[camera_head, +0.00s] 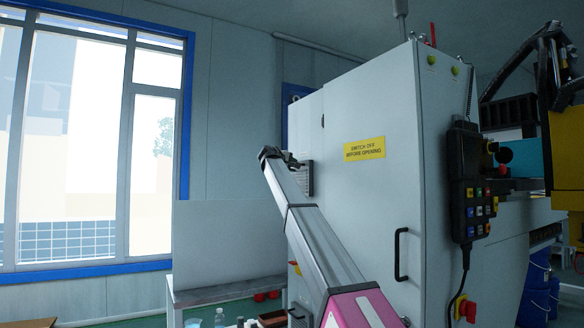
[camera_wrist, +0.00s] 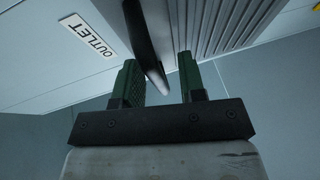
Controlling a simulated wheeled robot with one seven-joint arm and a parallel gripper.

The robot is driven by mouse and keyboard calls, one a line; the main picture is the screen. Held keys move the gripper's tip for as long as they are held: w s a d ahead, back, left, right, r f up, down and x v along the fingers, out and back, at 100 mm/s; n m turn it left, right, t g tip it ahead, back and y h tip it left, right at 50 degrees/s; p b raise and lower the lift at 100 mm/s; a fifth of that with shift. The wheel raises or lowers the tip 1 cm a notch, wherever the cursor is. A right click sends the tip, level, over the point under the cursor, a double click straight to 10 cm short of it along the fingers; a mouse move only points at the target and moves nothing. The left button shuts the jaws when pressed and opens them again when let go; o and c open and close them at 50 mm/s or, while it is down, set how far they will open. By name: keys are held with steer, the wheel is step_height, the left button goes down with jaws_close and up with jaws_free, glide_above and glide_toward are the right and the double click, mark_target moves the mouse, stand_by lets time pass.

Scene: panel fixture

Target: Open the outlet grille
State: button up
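The outlet grille (camera_wrist: 212,28) is a grey ribbed panel at the upper right of the wrist view. A white label reading OUTLET (camera_wrist: 87,35) is on the cabinet face beside it. A dark handle-like bar (camera_wrist: 146,45) runs along the grille's edge. My gripper (camera_wrist: 158,64) has its two green fingers apart, with the bar between them. A gap shows between the bar and the right finger; whether the left finger touches it I cannot tell. In the head view the grille (camera_head: 306,178) shows as a narrow ribbed strip behind my gripper (camera_head: 273,154).
The large grey cabinet (camera_head: 372,210) has a yellow warning sign (camera_head: 365,149) and a black door handle (camera_head: 399,254). A control pendant (camera_head: 471,185) hangs on its right side. A bench (camera_head: 225,291) with small items stands below left of my arm.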

jaws_close()
steer(key=shift+s+f, duration=0.1)
